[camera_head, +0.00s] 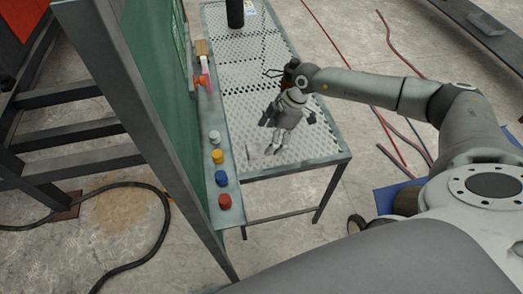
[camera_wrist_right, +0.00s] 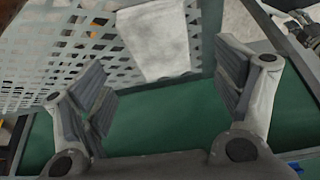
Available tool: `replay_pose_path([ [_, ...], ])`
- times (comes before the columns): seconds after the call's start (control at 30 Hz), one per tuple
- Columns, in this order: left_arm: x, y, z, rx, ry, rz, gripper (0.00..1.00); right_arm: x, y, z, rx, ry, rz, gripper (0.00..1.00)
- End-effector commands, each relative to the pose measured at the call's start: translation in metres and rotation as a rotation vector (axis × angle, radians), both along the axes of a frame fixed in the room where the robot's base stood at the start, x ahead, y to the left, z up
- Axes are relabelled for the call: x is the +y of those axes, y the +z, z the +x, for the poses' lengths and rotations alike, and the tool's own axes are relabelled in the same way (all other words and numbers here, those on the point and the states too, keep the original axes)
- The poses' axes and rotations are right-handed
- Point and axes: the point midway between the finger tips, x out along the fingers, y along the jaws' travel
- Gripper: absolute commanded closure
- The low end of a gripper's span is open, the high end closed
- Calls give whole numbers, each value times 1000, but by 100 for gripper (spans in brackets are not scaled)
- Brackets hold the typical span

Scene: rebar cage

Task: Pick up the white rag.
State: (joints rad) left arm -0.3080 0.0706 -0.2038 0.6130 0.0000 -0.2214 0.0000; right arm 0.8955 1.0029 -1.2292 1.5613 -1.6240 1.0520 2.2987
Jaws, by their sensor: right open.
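The white rag (camera_wrist_right: 155,40) lies flat on the perforated metal table (camera_wrist_right: 75,35) in the right wrist view, at the top of the picture. It is a pale, slightly mottled cloth with a straight-edged outline. In the head view I cannot clearly make it out against the pale table top. My right gripper (camera_head: 277,142) points down over the near part of the table. In the right wrist view its two fingers (camera_wrist_right: 165,88) are wide apart with nothing between them, and the rag shows beyond the gap. My left gripper is not in view.
A green board (camera_head: 150,100) stands along the table's left side. Its ledge holds white, yellow, blue and red capped items (camera_head: 217,157) and a red object (camera_head: 200,80). A black cylinder (camera_head: 235,13) stands at the table's far end. Stairs (camera_head: 75,130) and cables (camera_head: 140,190) lie left.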

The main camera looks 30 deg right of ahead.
Motion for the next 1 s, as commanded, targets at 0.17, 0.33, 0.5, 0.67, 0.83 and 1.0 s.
replay_pose_path([
  [0.17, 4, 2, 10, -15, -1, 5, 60, 10, -23, 3, 1, 3, 0, 14],
  [0.33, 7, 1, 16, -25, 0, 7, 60, 18, -43, 6, 0, 2, 2, 14],
  [0.5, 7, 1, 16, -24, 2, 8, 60, 19, -47, 6, -1, 1, 1, 14],
  [0.67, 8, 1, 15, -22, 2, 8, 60, 19, -47, 6, -1, 1, 1, 14],
  [0.83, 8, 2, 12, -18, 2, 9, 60, 19, -47, 6, 0, 1, 1, 14],
  [1.0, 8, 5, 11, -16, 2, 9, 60, 20, -49, 6, 0, 0, 2, 14],
])
